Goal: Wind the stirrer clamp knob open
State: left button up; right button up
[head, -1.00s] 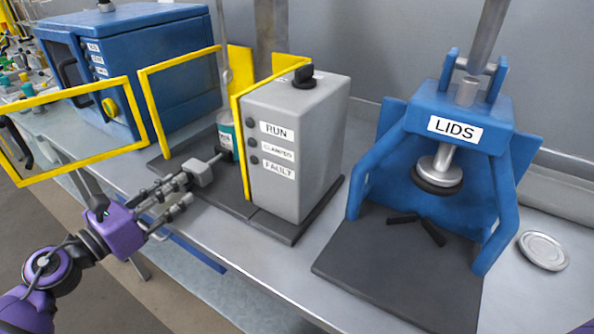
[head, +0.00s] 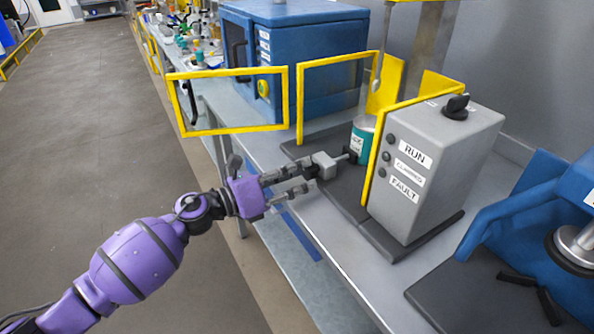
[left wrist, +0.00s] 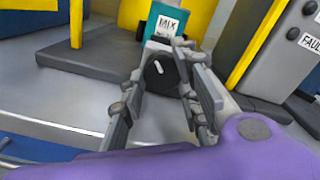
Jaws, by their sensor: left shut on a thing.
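The clamp knob is dark and round with a white pointer line, and it shows in the left wrist view (left wrist: 158,74). It sits on the front of a small grey clamp block (head: 325,164) with a short rod towards the can. My left gripper (head: 308,178) is shut on the knob, its fingers on either side in the left wrist view. The can (head: 362,140), teal and white, stands on the dark base behind the block; its label reads MIX in the left wrist view (left wrist: 166,26). My right gripper is not in view.
A grey control box (head: 437,165) with RUN, CLAMPED and FAULT labels stands right of the can. A yellow-framed door (head: 229,128) stands open on the left. A stirrer rod (head: 383,45) hangs above the can. A blue press (head: 520,215) is at right.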

pick_arm(q)
jog(key=shift+w+a+f+n, duration=0.1)
jog(key=shift+a+n, duration=0.1)
jog(key=shift+n, duration=0.5)
jog(key=shift+f, duration=0.1)
jog(key=o, duration=1.1)
jog(key=shift+c, duration=0.2)
jog(key=shift+a, duration=0.1)
jog(key=v, duration=1.2)
jog(key=shift+o, duration=0.2)
